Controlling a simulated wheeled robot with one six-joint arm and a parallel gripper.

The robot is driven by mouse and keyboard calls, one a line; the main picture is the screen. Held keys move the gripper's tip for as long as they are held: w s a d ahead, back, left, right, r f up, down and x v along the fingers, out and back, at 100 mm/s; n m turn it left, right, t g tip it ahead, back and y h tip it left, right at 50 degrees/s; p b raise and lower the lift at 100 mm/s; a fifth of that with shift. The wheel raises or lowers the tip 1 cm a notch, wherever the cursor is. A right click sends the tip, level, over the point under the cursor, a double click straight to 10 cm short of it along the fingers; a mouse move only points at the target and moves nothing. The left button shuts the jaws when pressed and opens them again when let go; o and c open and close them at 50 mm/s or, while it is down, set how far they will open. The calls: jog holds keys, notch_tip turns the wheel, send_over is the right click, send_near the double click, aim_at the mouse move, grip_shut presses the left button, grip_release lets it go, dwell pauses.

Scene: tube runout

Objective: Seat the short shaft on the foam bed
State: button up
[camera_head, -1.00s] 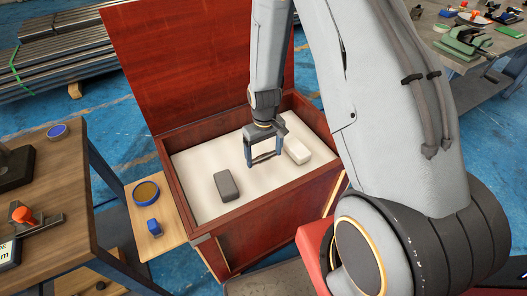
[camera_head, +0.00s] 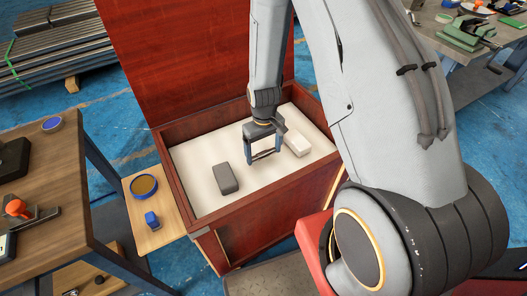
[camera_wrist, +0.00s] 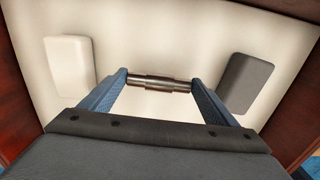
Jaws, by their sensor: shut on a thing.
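The short shaft (camera_wrist: 158,83) is a dark metal stepped rod. It lies across between the two blue fingers of my gripper (camera_wrist: 159,82) in the wrist view, held at its ends. The head view shows my gripper (camera_head: 264,153) inside the open red-brown wooden chest, over the white foam bed (camera_head: 205,195). The shaft is hard to make out there. The bare foam also shows in the wrist view (camera_wrist: 160,40). Whether the shaft touches the foam or hangs just above it I cannot tell.
A dark grey block (camera_head: 226,178) and a white block (camera_head: 298,143) lie on the foam, on either side of my gripper. The chest's wooden walls (camera_head: 185,200) surround the bed. A side shelf (camera_head: 160,222) holds a round tin and a small blue item.

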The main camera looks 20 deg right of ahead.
jog(key=shift+f, duration=0.1)
jog(key=shift+f+b, duration=0.75)
jog(key=shift+f, duration=0.55)
jog(key=o, duration=1.4)
jog(key=shift+r, duration=3.9)
jog(key=shift+r, duration=0.1)
jog(key=s+r, duration=0.5)
jog(key=r, duration=0.2)
jog(key=s+r+m+p, duration=0.1)
jog(key=s+r, duration=0.5)
jog(key=r, duration=0.1)
jog(key=s+r+m, duration=0.1)
jog(key=s+r, duration=0.4)
jog(key=r, duration=0.2)
jog(key=shift+s+a, duration=0.2)
jog(key=shift+s, duration=0.05)
